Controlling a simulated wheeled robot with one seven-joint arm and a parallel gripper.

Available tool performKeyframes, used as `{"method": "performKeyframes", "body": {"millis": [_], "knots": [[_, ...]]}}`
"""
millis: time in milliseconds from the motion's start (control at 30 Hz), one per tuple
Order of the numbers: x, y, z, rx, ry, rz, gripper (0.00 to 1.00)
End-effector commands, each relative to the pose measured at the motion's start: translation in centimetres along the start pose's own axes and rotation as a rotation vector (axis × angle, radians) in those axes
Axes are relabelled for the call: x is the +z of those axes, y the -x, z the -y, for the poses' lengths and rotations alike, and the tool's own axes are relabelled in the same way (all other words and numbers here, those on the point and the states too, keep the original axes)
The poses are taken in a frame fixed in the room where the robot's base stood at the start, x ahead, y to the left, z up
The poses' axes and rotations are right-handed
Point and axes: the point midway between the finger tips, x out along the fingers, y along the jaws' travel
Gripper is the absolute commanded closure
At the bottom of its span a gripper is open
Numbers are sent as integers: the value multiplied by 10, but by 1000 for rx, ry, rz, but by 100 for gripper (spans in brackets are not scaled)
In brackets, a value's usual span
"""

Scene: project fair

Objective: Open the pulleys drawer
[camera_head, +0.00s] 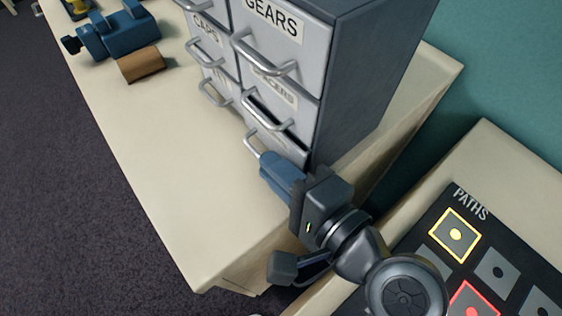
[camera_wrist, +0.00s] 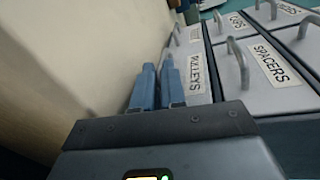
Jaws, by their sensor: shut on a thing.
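The pulleys drawer (camera_wrist: 196,85) is the lowest drawer in the right column of the grey cabinet (camera_head: 365,75). Its white PULLEYS label (camera_wrist: 193,70) shows in the wrist view, just right of my fingers. Its metal handle (camera_head: 252,146) shows partly in the head view at my fingertips. My gripper (camera_head: 272,163) is low in front of this drawer, with its blue fingers shut on the handle. The fingers also show in the wrist view (camera_wrist: 158,88), where they hide most of the handle. I cannot tell whether the drawer is out at all.
The spacers drawer (camera_head: 283,104) and gears drawer (camera_head: 290,50) are stacked above, with handles sticking out. The cream tabletop (camera_head: 170,150) in front is clear. A blue clamp-like tool (camera_head: 115,35) and brown block (camera_head: 141,65) lie farther back. A dark PATHS panel (camera_head: 490,265) stands right.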

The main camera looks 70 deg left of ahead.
Motion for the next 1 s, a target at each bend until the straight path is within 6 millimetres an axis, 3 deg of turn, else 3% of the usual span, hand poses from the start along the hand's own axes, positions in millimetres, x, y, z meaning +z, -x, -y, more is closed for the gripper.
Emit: {"method": "performKeyframes", "body": {"millis": [300, 433, 600, 900, 933, 1000], "knots": [[61, 0, -12, 4, -7, 2, 100], [80, 0, -17, 6, -5, 1, 100], [89, 0, -20, 4, -3, -1, 100], [89, 0, -20, 4, -2, -2, 100], [89, 0, -20, 4, -2, -1, 87], [89, 0, -20, 4, -2, -1, 80]]}}
